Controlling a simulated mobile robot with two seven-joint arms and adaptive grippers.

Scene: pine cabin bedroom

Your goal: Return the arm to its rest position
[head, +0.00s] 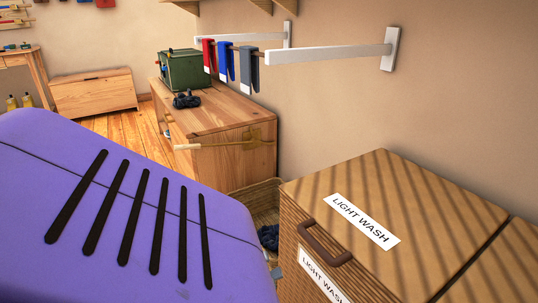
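A large purple surface with several black slots fills the lower left of the head view; it looks like a part of my own arm, very close to the camera. A small grey piece at its lower right edge may be part of my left gripper (277,272). Its fingers cannot be made out, so I cannot tell whether it is open or shut, and nothing is seen held. My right gripper is not in view. The purple part hides much of the floor and the front of the scene.
A wicker hamper (365,205) labelled LIGHT WASH stands closed at the right. Beside it is an open basket (263,200) with dark cloth. A wooden chest (225,120) carries a green box (186,70). A white wall rail (325,53) holds hanging cloths. Floor shows at left.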

